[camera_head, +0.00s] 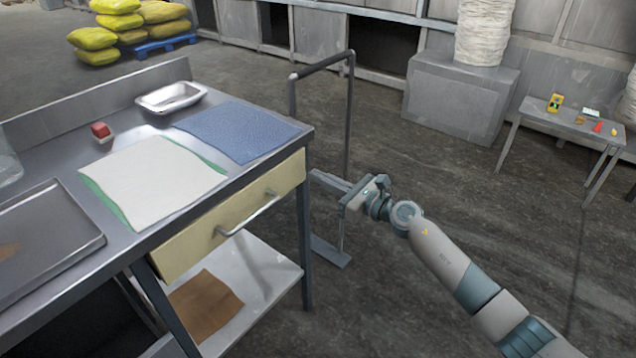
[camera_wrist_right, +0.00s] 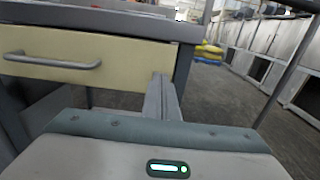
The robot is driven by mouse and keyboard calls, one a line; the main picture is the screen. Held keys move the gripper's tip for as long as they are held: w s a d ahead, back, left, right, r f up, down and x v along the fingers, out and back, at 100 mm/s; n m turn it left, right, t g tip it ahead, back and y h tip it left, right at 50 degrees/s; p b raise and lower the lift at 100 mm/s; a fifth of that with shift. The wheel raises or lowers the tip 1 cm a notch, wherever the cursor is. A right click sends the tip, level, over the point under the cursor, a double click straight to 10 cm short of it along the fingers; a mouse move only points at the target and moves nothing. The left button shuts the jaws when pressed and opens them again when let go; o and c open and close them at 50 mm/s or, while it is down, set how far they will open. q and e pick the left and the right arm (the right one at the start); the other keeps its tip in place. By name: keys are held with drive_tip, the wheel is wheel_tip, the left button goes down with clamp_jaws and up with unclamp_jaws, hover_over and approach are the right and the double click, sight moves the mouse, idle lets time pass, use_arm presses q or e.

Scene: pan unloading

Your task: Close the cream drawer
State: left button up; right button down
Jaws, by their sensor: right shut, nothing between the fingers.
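The cream drawer (camera_head: 203,240) sits under the metal table top, with a grey bar handle (camera_head: 247,214) on its front. In the head view its front looks about level with the table edge; I cannot tell whether a small gap is left. The drawer front (camera_wrist_right: 128,62) and its handle (camera_wrist_right: 52,61) also show in the right wrist view. My right gripper (camera_head: 318,179) is shut and empty, beside the right end of the drawer front, near the table's corner leg. In the wrist view its fingers (camera_wrist_right: 162,95) point toward the drawer's right end. My left gripper is not in view.
A lower shelf (camera_head: 265,268) has a brown cloth (camera_head: 205,303). A grey tube frame (camera_head: 350,100) stands behind my right gripper.

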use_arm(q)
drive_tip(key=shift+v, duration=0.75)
use_arm(e)
drive_tip(key=v, duration=1)
drive_tip(key=shift+f, duration=0.15)
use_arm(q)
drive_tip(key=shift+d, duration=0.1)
use_arm(e)
drive_tip(key=shift+s+d, duration=0.1)
drive_tip(key=shift+d, duration=0.05)
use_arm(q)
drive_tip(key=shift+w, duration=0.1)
